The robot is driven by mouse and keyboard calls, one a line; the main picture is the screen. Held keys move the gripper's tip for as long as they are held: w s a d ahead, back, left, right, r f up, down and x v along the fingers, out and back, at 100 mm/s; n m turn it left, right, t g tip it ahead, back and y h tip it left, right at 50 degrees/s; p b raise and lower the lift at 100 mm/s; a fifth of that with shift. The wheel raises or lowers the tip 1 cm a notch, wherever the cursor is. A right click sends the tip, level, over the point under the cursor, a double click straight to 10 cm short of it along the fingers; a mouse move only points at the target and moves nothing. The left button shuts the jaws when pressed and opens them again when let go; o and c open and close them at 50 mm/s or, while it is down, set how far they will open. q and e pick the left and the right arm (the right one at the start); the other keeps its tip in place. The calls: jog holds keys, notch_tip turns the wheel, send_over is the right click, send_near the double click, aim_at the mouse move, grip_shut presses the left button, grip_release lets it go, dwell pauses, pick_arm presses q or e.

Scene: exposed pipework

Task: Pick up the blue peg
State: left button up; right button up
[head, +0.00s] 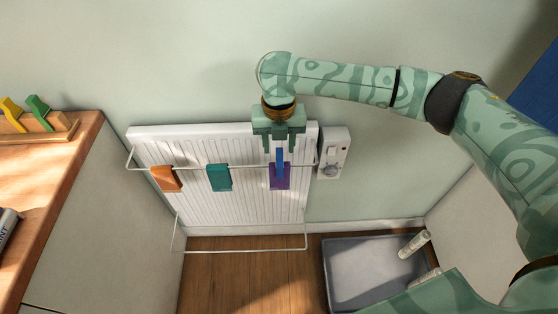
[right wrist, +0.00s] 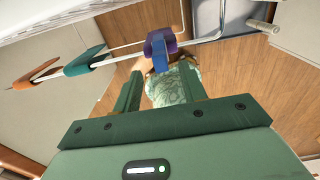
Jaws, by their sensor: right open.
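The blue peg (head: 280,160) is a narrow upright piece at the purple piece (head: 279,178) on the white rail. In the right wrist view the blue peg (right wrist: 160,52) shows in front of the purple piece (right wrist: 172,39), near the fingertips. My right gripper (head: 279,150) is open, pointing down from above, with one finger on each side of the blue peg's upper part. In the right wrist view the right gripper (right wrist: 162,72) has a clear gap between its fingers, and nothing is clamped. Whether either finger touches the peg cannot be told. My left gripper is not in view.
An orange piece (head: 166,179) and a teal piece (head: 219,178) hang on the same rail (head: 245,167), before a white radiator (head: 150,143). A white control box (head: 334,153) is close on the right. A grey tray (head: 340,272) lies below; a wooden counter (head: 60,165) stands left.

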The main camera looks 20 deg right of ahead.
aim_at(280, 151)
jog(key=f+b, duration=0.1)
jog(key=f, duration=0.2)
jog(key=f+b, duration=0.1)
jog(key=f, duration=0.1)
jog(key=shift+w+d+f+b, duration=0.1)
jog(key=shift+w+d+b, duration=0.05)
jog(key=shift+w+b, duration=0.15)
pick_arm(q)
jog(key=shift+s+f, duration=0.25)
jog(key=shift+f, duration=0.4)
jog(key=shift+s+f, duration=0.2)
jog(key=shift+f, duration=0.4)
pick_arm(e)
jog(key=shift+s+r, duration=0.1)
jog(key=shift+r, duration=0.1)
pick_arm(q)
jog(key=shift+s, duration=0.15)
pick_arm(e)
grip_shut()
